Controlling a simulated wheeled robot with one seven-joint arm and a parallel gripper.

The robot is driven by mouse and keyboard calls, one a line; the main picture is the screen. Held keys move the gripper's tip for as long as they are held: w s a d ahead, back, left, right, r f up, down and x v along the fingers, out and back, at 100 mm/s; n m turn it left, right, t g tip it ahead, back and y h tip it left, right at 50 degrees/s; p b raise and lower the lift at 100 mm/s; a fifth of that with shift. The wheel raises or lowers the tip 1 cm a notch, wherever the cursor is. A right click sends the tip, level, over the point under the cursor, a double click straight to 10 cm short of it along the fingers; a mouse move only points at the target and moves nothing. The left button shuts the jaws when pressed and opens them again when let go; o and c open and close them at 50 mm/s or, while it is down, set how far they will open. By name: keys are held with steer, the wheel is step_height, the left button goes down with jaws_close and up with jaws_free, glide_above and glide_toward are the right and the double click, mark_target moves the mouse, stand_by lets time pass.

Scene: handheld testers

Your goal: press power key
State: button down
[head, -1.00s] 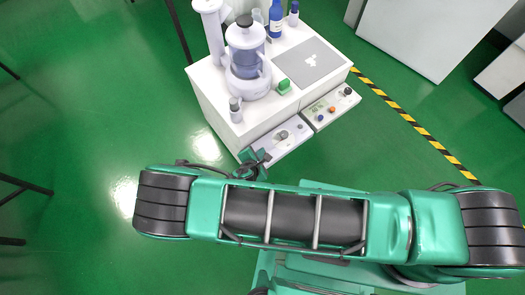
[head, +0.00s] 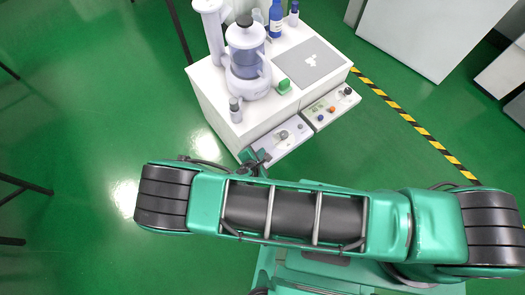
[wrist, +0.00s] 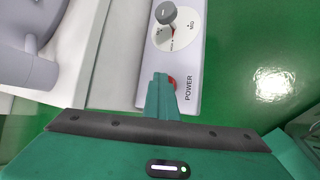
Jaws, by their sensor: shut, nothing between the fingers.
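The power key is a red round button (wrist: 173,83) beside the printed word POWER in the wrist view. It sits at the near end of a pale grey tester panel (wrist: 187,60), which also carries a grey dial knob (wrist: 166,13). My gripper (wrist: 160,78) is shut and empty, with its green fingertips just left of the key and partly covering it. I cannot tell whether they touch it. In the head view, the gripper (head: 259,161) is at the near left end of the same panel (head: 290,141); the key cannot be made out there.
Green floor lies open at the left.

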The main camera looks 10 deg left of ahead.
steer(key=shift+s+d+f, duration=0.1)
steer(key=shift+s+f, duration=0.05)
steer(key=shift+s, duration=0.2)
steer(key=shift+w+r, duration=0.2)
steer(key=shift+r, duration=2.9)
